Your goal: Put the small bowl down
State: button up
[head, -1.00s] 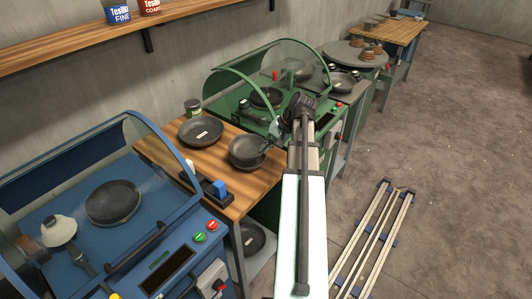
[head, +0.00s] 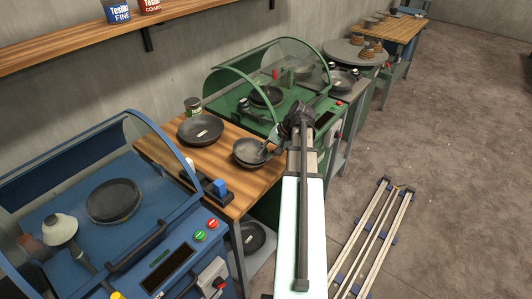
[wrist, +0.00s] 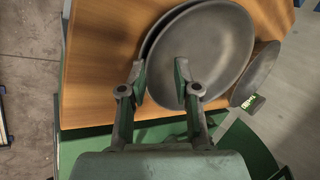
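The small bowl (head: 248,150) is dark grey and sits over another dark dish at the right end of the wooden table (head: 255,188); in the wrist view the bowl (wrist: 215,50) fills the upper middle. The lower dish's rim (wrist: 150,42) shows as a dark edge along its left side. My gripper (wrist: 162,82) is at the bowl's near rim, one finger outside the rim and one over the inside. The fingers stand well apart, with clear gaps beside the rim. In the head view my gripper (head: 276,142) is partly hidden by its own wrist.
A wider dark bowl (head: 200,130) lies to the left, with a small jar (head: 193,105) behind it. The green machine (head: 240,112) with its clear hood is just behind, and the blue machine (head: 70,235) stands at front left. The table's front left has a small blue-topped item (head: 220,186).

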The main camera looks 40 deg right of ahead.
jog(key=shift+r, duration=0.2)
jog(key=b+v, duration=0.2)
jog(key=v, duration=1)
jog(key=shift+w, duration=0.1)
